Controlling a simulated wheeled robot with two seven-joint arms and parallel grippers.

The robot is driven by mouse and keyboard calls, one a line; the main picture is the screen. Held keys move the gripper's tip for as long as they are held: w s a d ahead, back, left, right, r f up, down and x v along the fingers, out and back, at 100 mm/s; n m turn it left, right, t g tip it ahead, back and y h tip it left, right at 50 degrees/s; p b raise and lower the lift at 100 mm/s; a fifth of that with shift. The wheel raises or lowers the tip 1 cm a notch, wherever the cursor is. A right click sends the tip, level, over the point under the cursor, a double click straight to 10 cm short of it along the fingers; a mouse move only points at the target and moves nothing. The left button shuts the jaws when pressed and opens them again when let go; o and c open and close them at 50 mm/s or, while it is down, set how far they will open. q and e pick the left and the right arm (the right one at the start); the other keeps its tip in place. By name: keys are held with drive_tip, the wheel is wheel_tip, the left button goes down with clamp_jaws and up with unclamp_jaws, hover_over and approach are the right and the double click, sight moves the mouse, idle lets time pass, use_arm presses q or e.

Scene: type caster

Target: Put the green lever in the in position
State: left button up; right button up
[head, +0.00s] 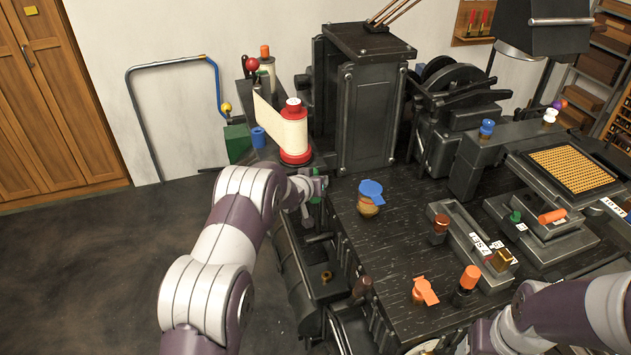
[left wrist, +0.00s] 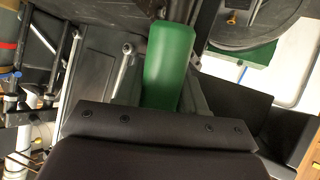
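The green lever's handle (left wrist: 168,62) is a smooth green cylinder, large in the left wrist view, right in front of my left gripper. In the head view only a small bit of green (head: 316,199) shows beside my left gripper (head: 318,186), at the left edge of the black machine bench. Grey parts lie on both sides of the handle in the wrist view, but I cannot tell whether the fingers touch it. The lever's base is hidden. My right arm shows at the lower right; its fingers are out of view.
A red and cream paper spool (head: 292,130) stands just behind my left gripper. A tall black column (head: 370,110) rises to its right. A blue-topped knob (head: 370,195) and orange-topped knobs (head: 469,278) stand on the bench (head: 385,255). Open floor (head: 90,270) lies to the left.

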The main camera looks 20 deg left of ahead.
use_arm(q)
drive_tip(key=shift+o, duration=1)
drive_tip(key=shift+w, duration=0.1)
drive_tip(key=shift+a+f, duration=0.1)
drive_tip(key=shift+f, duration=0.05)
drive_tip(key=b+v, duration=0.2)
drive_tip(key=v, duration=1)
drive_tip(key=shift+s+r, duration=0.2)
drive_tip(key=shift+a, duration=0.1)
